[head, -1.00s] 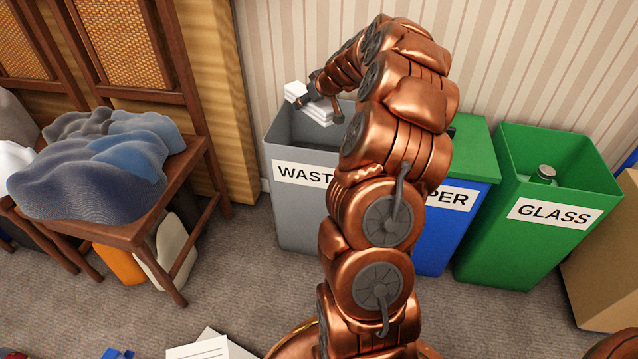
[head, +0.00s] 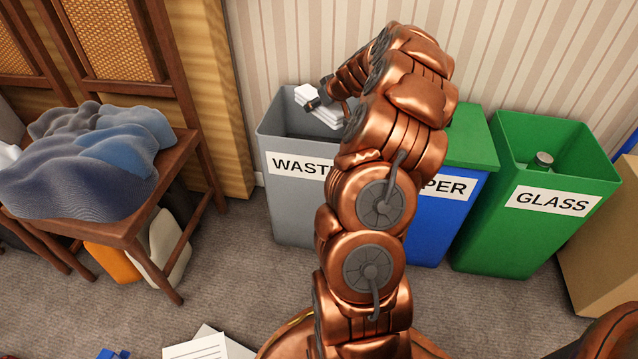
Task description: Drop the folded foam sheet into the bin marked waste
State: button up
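The folded foam sheet (head: 318,106) is a white layered block at the open top of the grey bin marked waste (head: 290,215). It shows above the bin's opening, toward its right side; I cannot tell whether it is partly below the rim. My gripper (head: 325,100) is at the foam sheet, with one dark finger lying across its near left side. The other finger is hard to make out, and the hand is partly hidden by my copper arm. The gripper seems shut on the sheet. My arm covers the right part of the waste bin and its label.
A blue bin with a green lid (head: 475,150), its label partly hidden, stands right of the waste bin. A green glass bin (head: 540,235) holds a jar or bottle. A cardboard box (head: 603,240) stands far right. A chair with blue cloth (head: 90,170) is left. Papers (head: 208,345) lie on the floor.

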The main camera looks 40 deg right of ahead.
jog(key=shift+f, duration=0.1)
jog(key=o, duration=1.1)
jog(key=shift+v, duration=6)
